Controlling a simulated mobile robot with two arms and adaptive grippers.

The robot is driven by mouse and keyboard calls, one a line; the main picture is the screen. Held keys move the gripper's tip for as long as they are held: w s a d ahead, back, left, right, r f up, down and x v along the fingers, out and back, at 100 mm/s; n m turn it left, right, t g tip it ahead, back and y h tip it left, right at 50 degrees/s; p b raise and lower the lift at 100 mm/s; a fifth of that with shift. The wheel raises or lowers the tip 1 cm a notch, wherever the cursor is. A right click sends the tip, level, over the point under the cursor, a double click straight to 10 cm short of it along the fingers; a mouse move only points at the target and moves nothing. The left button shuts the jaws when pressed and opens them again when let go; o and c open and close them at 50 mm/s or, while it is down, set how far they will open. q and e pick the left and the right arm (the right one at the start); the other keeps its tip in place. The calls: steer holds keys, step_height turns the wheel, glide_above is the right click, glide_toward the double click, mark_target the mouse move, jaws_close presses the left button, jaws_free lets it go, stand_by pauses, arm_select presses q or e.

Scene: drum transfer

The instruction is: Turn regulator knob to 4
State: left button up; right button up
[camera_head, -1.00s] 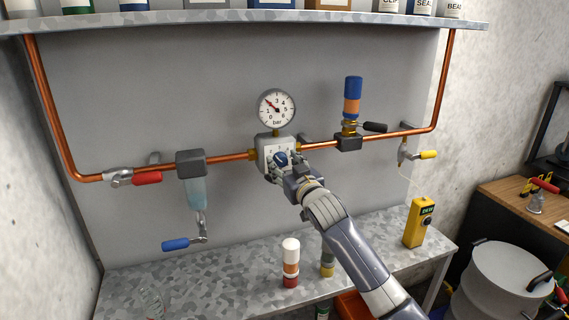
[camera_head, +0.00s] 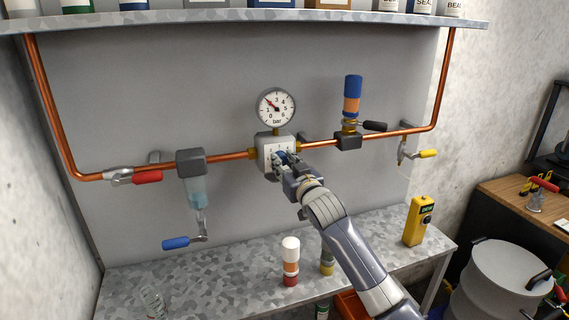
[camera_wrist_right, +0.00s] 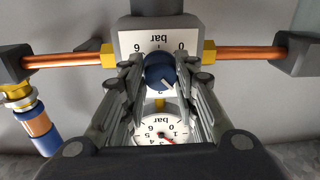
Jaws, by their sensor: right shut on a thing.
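The regulator (camera_head: 268,140) is a pale block on the copper pipe, with a round gauge (camera_head: 276,108) above it. The gauge needle points to the upper left, near 2. The blue regulator knob (camera_wrist_right: 160,72) is on the block's front face, and its white mark points to the lower right in the wrist view. My right gripper (camera_wrist_right: 160,80) is shut on the knob, with a finger on each side. In the head view the right gripper (camera_head: 284,160) hides most of the knob. The dial number at the mark is not readable. My left gripper is not in view.
A filter (camera_head: 192,163) with a blue-handled drain and a red-handled valve (camera_head: 146,177) are to the left. A blue-orange cylinder (camera_head: 352,98) and a yellow-handled valve (camera_head: 428,154) are to the right. A white-capped bottle (camera_head: 290,262) and yellow device (camera_head: 418,222) stand on the bench.

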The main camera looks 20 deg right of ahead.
steer(key=m+p, duration=0.1)
steer(key=m, duration=0.3)
steer(key=shift+r, duration=0.15)
steer(key=m+p, duration=0.2)
steer(key=m, duration=0.2)
steer(key=shift+m+p, duration=0.35)
steer(key=shift+m, duration=0.05)
steer(key=m+p, duration=0.2)
steer(key=m, duration=0.2)
steer(key=shift+m, duration=0.3)
steer(key=shift+m+h+p, duration=0.3)
steer(key=shift+m+p, duration=0.65)
steer(key=shift+m, duration=1.05)
steer(key=o, duration=1.1)
steer(key=shift+f, duration=0.2)
steer(key=shift+c, duration=0.2)
